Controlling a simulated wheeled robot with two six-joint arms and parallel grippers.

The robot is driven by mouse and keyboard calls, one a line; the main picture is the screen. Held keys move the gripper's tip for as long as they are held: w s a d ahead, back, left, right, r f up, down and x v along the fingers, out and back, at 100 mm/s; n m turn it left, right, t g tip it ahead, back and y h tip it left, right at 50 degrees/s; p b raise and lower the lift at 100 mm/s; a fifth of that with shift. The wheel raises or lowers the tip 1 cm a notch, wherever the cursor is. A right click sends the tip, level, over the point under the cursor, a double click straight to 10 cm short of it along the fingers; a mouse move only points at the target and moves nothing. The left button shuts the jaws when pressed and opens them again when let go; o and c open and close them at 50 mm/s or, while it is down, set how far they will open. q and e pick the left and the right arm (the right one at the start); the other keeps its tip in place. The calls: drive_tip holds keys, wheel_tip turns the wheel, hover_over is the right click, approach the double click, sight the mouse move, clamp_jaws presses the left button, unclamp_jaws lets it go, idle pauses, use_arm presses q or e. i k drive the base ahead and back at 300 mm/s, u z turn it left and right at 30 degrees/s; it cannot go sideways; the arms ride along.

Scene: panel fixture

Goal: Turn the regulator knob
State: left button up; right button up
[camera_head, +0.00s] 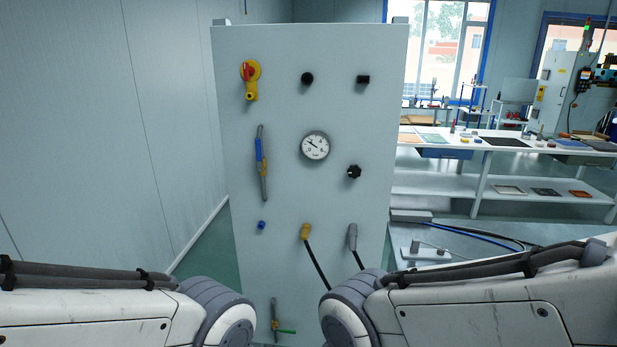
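A light grey upright panel (285,230) stands in front of me. A black star-shaped knob (354,172) sits on it right of centre, below and right of a round white dial gauge (315,146). A round black knob (307,78) and a black square-looking knob (363,79) are near the top. I cannot tell from the picture which one is the regulator knob. My two arms reach in from the lower left and lower right, below most of the panel. Neither gripper shows, and nothing touches the knobs.
The panel also carries a yellow and red rotary switch (250,78), a blue-handled valve (261,160), a small blue knob (262,225), and two cable plugs, one yellow (305,232) and one grey (352,238). A white workbench (480,150) stands at the right. A wall runs along the left.

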sight(353, 172)
drive_tip(key=u, duration=2.15)
drive_tip(key=k, duration=1.25)
drive_tip(key=z, duration=1.85)
drive_tip(key=i, duration=0.5)
drive_tip(key=z, duration=0.05)
